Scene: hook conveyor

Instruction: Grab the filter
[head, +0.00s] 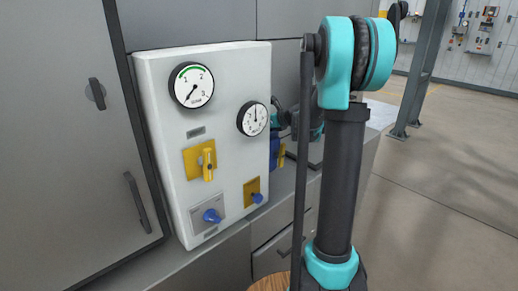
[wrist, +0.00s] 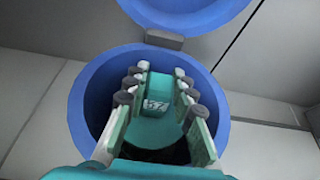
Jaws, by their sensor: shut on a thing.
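A round blue housing (wrist: 82,125) stands open in the wrist view, its blue lid (wrist: 190,12) tipped back on a grey hinge. My gripper (wrist: 158,77) reaches down into the housing. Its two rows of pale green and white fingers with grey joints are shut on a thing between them. A teal piece with a white marking lies between the fingers; I take the held thing to be the filter, but its outline is mostly hidden. In the head view, a blue thing (head: 274,150) shows beside the panel, and my arm hides most of the gripper area.
A white panel (head: 225,100) with two gauges, yellow handles and blue knobs stands close to the left of my arm. Grey cabinets (head: 60,130) are behind and at the left. Open floor (head: 440,190) lies at the right, with a grey post (head: 420,75).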

